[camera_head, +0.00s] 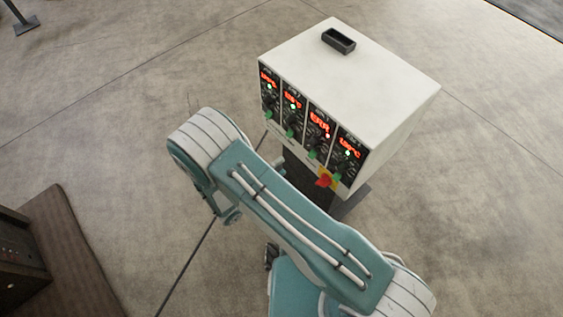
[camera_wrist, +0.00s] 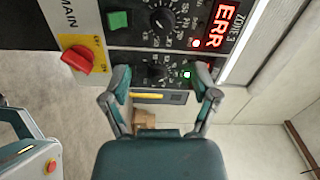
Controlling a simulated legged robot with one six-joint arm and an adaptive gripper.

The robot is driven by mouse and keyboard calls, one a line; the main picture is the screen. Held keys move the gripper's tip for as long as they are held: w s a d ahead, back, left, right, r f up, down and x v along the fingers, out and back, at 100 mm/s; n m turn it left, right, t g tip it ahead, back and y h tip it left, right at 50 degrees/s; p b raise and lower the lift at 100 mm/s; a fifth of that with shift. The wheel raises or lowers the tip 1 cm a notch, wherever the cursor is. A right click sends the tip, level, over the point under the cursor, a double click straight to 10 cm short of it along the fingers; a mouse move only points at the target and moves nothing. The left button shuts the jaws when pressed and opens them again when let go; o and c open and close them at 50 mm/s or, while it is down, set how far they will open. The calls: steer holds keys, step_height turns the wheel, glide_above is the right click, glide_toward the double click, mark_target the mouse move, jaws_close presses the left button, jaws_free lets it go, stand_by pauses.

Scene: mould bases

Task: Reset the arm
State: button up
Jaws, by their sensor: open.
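My arm crosses the lower middle of the head view, in front of a white control box (camera_head: 355,70). My gripper (camera_wrist: 161,78) shows in the wrist view with its two fingers apart and nothing between them. Beyond the fingers is the box's dark panel (camera_wrist: 140,62) with knobs, a green switch (camera_wrist: 118,20) and a red "ERR" display (camera_wrist: 222,22) marked zone 3. A red main switch (camera_wrist: 77,60) on a yellow plate sits to the left of the fingers. In the head view the fingers are hidden. Whether they touch the panel I cannot tell.
The box stands on a dark stand, with a small black tray (camera_head: 338,40) on top. Its other displays are also lit. A dark cabinet (camera_head: 18,262) on a brown mat (camera_head: 75,250) is at lower left. The concrete floor (camera_head: 120,110) around the box is mostly clear.

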steer(key=s+d+r+m+g+y, duration=0.1)
steer(key=d+r+m+g, duration=0.55)
steer(key=r+m, duration=0.45)
steer(key=s+d+r+m+g+y, duration=0.1)
steer(key=d+r+m+g, duration=0.55)
steer(key=r+m, duration=0.4)
steer(key=s+d+r+m+t+y, duration=0.2)
steer(key=s+r+m+y, duration=0.3)
steer(key=m, duration=0.7)
steer(key=s+d+r+m+t+y, duration=0.3)
steer(key=s+r+m+y, duration=0.2)
steer(key=r+m, duration=0.4)
steer(key=s+m, duration=0.1)
steer(key=m, duration=0.3)
steer(key=shift+s+d+t+y, duration=0.3)
steer(key=shift+s+t+y, duration=0.05)
steer(key=shift+t+y, duration=0.05)
